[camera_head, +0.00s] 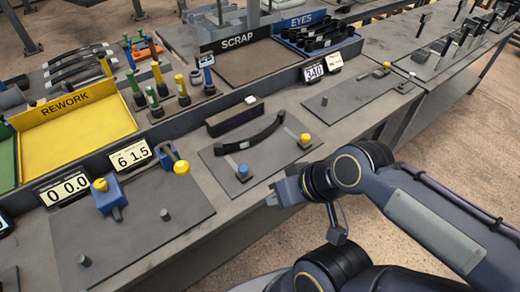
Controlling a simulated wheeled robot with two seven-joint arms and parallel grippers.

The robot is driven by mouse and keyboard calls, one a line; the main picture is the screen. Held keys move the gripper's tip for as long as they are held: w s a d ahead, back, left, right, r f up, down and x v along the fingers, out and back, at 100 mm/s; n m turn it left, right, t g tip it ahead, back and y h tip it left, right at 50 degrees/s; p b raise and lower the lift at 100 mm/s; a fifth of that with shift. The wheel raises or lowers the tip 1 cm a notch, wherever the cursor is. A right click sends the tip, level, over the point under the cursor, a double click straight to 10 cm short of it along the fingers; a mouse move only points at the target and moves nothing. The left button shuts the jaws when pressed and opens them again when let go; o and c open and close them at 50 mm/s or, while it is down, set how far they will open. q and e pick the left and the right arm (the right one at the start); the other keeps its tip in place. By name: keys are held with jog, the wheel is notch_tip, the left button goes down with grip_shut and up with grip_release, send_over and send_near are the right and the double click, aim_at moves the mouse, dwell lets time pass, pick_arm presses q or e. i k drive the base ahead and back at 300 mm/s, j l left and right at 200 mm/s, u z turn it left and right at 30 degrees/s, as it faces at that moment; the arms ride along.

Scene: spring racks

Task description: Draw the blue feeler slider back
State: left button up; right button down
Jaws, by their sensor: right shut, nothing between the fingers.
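The blue feeler slider (243,171) is a small blue knob on the near left part of a grey plate (225,182). A pale strip runs from it toward the left end of a dark curved leaf spring (262,135). My right gripper (272,198) is shut and empty. In the picture it is just right of and below the blue knob, near the bench's front edge, apart from the knob. Its fingertips are small and partly turned away. My left gripper is out of view.
On the left, a fixture with blue blocks (111,196) and upright pegs stands by two number displays. Behind are a yellow REWORK tray (80,122), a SCRAP bin (240,69) and a blue EYES rack (318,28). Another plate (350,92) with knobs lies right.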

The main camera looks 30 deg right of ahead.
aim_at(243, 174)
jog(key=l+u, duration=0.25)
jog(key=l, duration=0.2)
jog(key=k+l+u, duration=0.2)
jog(key=l, duration=0.25)
jog(key=l+u, duration=0.25)
jog(key=l, duration=0.25)
